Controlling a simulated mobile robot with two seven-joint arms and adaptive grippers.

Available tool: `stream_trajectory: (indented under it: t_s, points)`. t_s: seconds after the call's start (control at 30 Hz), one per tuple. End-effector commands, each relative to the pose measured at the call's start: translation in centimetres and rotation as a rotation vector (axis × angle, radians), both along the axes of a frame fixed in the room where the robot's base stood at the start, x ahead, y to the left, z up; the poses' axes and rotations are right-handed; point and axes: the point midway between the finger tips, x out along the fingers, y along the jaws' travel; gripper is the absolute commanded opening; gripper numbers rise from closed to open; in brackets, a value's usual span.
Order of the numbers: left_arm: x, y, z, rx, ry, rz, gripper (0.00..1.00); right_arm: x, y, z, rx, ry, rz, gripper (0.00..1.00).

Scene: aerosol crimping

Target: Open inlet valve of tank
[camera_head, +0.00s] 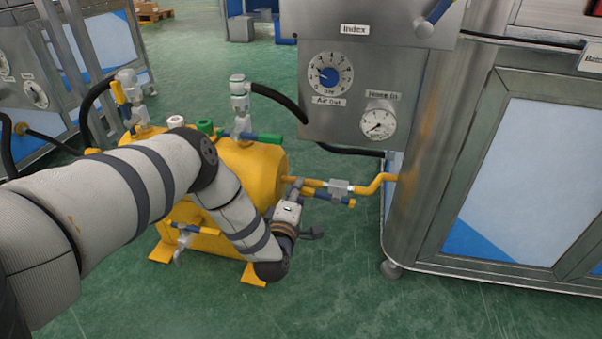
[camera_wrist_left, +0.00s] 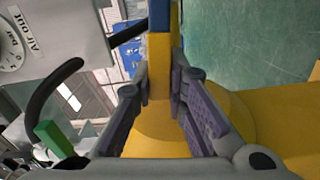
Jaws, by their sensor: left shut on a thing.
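The yellow tank (camera_head: 262,172) stands on the floor. A yellow pipe (camera_head: 370,187) joins its right end to the machine through a grey inlet valve (camera_head: 340,188). The valve's lever (camera_head: 342,201), yellow with a blue part, lies just below the pipe and roughly along it. My left gripper (camera_head: 298,186) is at the tank's right end, by the lever. In the left wrist view, my left fingers (camera_wrist_left: 160,88) are shut on the yellow part of the lever (camera_wrist_left: 160,50). The exact contact is partly hidden in the head view. My right gripper is not in view.
The metal machine (camera_head: 430,150) with gauges stands close on the right. Upright valves, one with a green handle (camera_head: 268,138), and black hoses (camera_head: 278,98) rise from the tank's top. Another bench (camera_head: 95,45) is at the back left. Green floor is free in front.

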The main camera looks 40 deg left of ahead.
Motion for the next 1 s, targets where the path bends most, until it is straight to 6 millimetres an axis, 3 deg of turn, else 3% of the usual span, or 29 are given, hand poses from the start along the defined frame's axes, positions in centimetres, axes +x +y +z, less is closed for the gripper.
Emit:
stream_trajectory:
  t_s: [0.3, 0.9, 0.93, 1.0]
  points:
    - [0.0, -0.2, -1.4, -0.108, -0.061, -0.005, 0.0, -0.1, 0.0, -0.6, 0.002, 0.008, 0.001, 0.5]
    - [0.0, -0.3, -1.6, -0.138, -0.078, -0.007, 0.0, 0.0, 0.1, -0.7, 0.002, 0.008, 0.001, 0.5]
    - [0.0, -0.3, -1.6, -0.138, -0.078, -0.007, 0.2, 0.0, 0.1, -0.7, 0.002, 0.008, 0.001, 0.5]
    - [0.0, -0.2, -1.6, -0.137, -0.077, -0.006, 0.34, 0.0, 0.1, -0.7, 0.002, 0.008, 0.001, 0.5]
